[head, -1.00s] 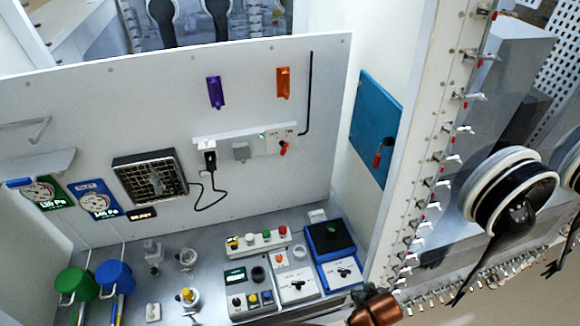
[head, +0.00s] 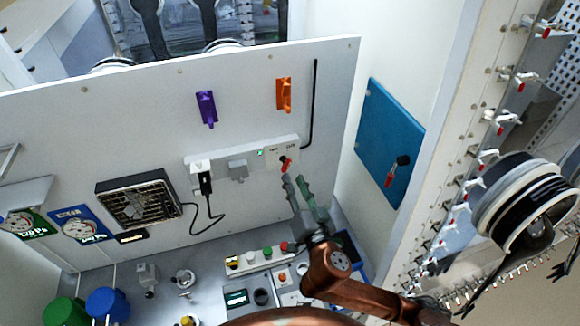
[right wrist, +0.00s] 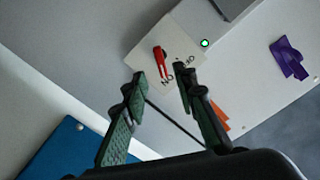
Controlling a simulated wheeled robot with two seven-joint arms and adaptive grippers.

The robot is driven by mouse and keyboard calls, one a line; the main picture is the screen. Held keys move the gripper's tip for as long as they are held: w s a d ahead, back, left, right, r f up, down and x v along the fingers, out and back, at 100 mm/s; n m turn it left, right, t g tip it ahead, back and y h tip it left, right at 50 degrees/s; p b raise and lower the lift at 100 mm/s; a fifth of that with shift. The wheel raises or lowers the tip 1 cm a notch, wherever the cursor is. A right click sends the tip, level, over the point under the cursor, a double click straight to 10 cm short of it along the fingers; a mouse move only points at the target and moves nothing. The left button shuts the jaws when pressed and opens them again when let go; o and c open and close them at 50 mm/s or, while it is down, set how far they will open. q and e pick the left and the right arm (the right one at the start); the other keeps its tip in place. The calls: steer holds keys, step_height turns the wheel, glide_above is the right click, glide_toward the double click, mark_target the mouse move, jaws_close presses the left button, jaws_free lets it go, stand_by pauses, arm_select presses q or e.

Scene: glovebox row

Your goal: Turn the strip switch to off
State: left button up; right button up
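The white power strip (head: 215,165) is fixed to the back panel. At its right end is the strip switch (head: 285,164), a small red lever on a white plate with lettering. In the right wrist view the red switch (right wrist: 160,63) lies between and just beyond my fingertips, with ON and OFF lettering beside it. I cannot tell its setting for sure. My right gripper (head: 293,178) is open, its green fingers just below the switch. The fingers (right wrist: 162,76) look empty and I see no clear contact. My left gripper is not in view.
A green light (head: 260,153) glows on the strip. A black plug and cable (head: 206,183) hang at its left. Purple (head: 206,108) and orange (head: 284,95) handles are above. A blue panel (head: 383,140) is on the right wall. Button boxes (head: 262,258) stand below.

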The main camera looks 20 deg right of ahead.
mark_target(287, 168)
steer(key=w, duration=0.3)
steer(key=shift+w+a+p, duration=0.2)
steer(key=shift+w+p, duration=0.1)
steer(key=shift+p, duration=0.05)
steer(key=shift+w+f, duration=0.1)
steer(key=shift+w, duration=0.9)
steer(key=shift+s, duration=0.1)
steer(key=c, duration=0.4)
jaws_close()
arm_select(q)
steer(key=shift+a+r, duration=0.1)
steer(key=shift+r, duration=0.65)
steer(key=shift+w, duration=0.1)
